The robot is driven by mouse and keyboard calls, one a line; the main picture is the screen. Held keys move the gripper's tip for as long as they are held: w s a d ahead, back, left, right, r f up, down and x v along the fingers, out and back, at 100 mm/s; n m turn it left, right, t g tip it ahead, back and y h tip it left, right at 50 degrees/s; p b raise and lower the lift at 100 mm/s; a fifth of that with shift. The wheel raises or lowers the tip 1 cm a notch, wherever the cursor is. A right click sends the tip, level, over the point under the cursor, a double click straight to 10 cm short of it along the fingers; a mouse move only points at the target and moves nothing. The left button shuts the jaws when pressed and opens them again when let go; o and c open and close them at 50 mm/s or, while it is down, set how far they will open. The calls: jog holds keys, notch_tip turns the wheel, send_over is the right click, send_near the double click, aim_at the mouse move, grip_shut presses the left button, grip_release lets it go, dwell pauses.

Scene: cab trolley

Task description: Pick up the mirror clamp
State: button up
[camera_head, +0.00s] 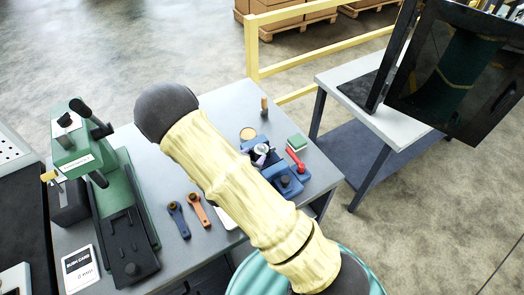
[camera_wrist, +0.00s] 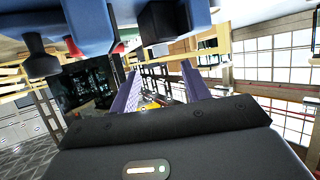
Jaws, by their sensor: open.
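A blue clamp-like fixture (camera_head: 287,184) with a dark knob lies at the right end of the grey table, partly behind my arm. A small dark-and-silver part (camera_head: 262,156) sits just beyond it. I cannot tell for certain which of these is the mirror clamp. In the wrist view, a large blue body (camera_wrist: 105,14) fills the top edge, close to the camera, with a dark knob beside it. My gripper (camera_wrist: 160,70) shows there with two purple fingers apart and nothing between them.
A green machine (camera_head: 120,215) stands at left. A white-topped trolley (camera_head: 385,115) stands right, beside open floor.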

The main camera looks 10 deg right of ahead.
aim_at(260, 147)
jog(key=shift+w+d+f, duration=0.2)
jog(key=shift+w+d, duration=0.1)
jog(key=shift+w, duration=0.05)
jog(key=shift+w+d+p, duration=0.3)
jog(key=shift+w+p, duration=0.1)
jog(key=shift+p, duration=0.05)
jog(key=p+x, duration=0.1)
jog(key=x, duration=0.2)
jog(key=shift+w+f+p, duration=0.15)
jog(key=shift+w+p, duration=0.05)
jog(key=shift+p, duration=0.2)
jog(key=shift+w+d+f, duration=0.25)
jog(key=shift+w, duration=0.1)
grip_shut()
